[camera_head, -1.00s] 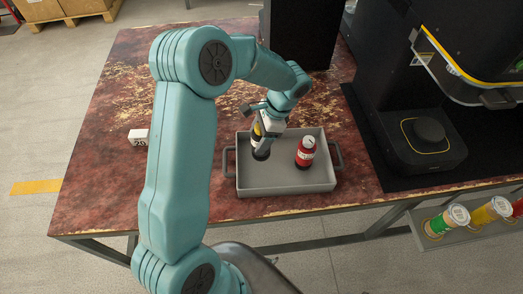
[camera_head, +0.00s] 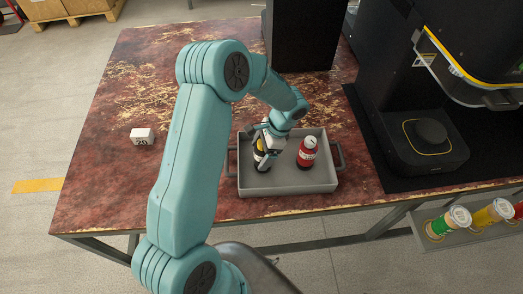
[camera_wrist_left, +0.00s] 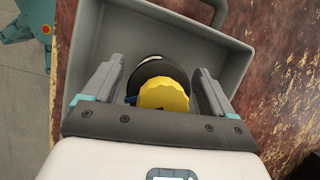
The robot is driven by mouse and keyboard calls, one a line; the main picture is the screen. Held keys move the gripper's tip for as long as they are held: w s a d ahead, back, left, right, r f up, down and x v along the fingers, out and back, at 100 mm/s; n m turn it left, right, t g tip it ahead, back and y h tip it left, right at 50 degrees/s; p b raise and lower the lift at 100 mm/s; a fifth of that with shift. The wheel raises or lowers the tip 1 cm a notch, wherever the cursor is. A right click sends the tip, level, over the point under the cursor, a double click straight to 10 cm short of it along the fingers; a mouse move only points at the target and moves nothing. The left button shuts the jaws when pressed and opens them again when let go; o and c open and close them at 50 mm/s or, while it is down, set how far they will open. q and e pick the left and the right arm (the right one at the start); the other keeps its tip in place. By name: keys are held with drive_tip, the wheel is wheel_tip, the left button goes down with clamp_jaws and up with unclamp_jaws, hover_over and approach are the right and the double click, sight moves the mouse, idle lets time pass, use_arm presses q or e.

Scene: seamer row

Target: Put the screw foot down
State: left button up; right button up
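The dark piece with a yellow part (camera_head: 260,163), which I take for the screw foot, is in the left half of the grey tray (camera_head: 285,189). It looks upright, its lower end at the tray floor. In the left wrist view its yellow round top (camera_wrist_left: 165,95) shows over a black round part. My left gripper (camera_head: 264,144) is around its upper part. In the wrist view the fingers (camera_wrist_left: 160,80) stand on both sides of it, apart, with a narrow gap at the left; contact at the right is unclear. My right gripper is out of view.
A red bottle (camera_head: 306,155) stands in the tray just right of the gripper. A white block marked 20 (camera_head: 142,136) lies on the table to the left. A black machine (camera_head: 420,140) stands at right; several coloured cans (camera_head: 447,221) sit on a low shelf.

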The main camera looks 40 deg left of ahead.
use_arm(q)
drive_tip(key=shift+r, duration=0.25)
drive_tip(key=shift+w+r, duration=0.15)
drive_tip(key=shift+r, duration=0.1)
drive_tip(key=v, duration=1.1)
drive_tip(key=shift+r, duration=0.15)
drive_tip(key=shift+d, duration=0.15)
